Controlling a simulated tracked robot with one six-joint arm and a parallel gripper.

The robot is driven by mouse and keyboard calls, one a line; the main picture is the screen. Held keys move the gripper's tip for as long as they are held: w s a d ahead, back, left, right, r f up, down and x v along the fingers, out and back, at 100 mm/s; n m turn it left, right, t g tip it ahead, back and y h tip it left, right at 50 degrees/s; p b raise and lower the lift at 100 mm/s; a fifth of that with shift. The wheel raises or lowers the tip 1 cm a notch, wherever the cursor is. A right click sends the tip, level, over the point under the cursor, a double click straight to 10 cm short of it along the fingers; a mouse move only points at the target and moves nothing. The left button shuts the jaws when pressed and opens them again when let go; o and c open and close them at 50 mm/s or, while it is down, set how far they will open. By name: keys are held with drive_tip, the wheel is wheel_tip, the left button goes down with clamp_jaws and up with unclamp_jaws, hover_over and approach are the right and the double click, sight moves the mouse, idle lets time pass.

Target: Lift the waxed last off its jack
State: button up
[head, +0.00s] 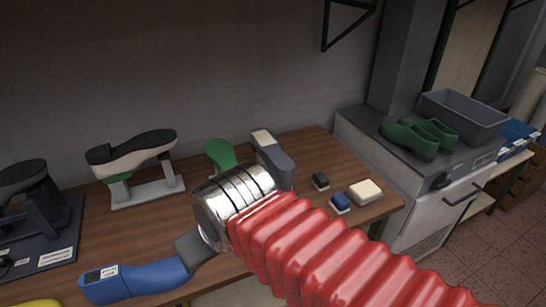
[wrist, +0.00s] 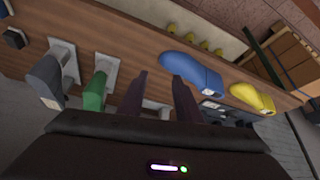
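I cannot tell for certain which last is the waxed one. In the head view a cream last with a black sole (head: 132,149) sits sole up on a pale jack (head: 146,193). A green last (head: 220,155) and a grey last (head: 272,158) stand right of it. In the wrist view the grey last (wrist: 47,76) and green last (wrist: 94,91) stand on white bases. A blue last (head: 130,281) lies at the bench front; a yellow last (wrist: 252,97) shows in the wrist view. My gripper (wrist: 160,82) is open, its fingers apart above the bench; a pale piece shows between them.
A dark last on a dark labelled stand (head: 50,256) is at far left. Small dark, blue and cream blocks (head: 366,192) lie at the bench's right end. Green shoes (head: 410,138) and a grey bin (head: 463,113) sit on a cabinet. My arm hides the bench's middle.

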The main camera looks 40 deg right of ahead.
drive_tip(key=shift+o, duration=0.2)
drive_tip(key=o, duration=0.3)
drive_tip(key=shift+w+d+r, duration=0.15)
drive_tip(key=shift+w, duration=0.1)
drive_tip(key=o, duration=0.6)
drive_tip(key=w+d+r, duration=0.2)
drive_tip(key=w+d, duration=0.3)
drive_tip(key=w, duration=0.1)
drive_tip(key=shift+w+r+m, duration=0.3)
drive_tip(key=shift+r+m, duration=0.1)
drive_tip(key=w+d, duration=0.4)
drive_tip(key=d, duration=0.6)
drive_tip(key=w+d+f+m+g, duration=0.1)
drive_tip(key=w+d, duration=0.3)
drive_tip(key=d, duration=0.5)
drive_tip(key=w+d+f+m+h, duration=0.1)
drive_tip(key=w+d, duration=0.3)
drive_tip(key=d, duration=0.6)
drive_tip(key=shift+d+f, duration=0.1)
drive_tip(key=shift+d, duration=0.25)
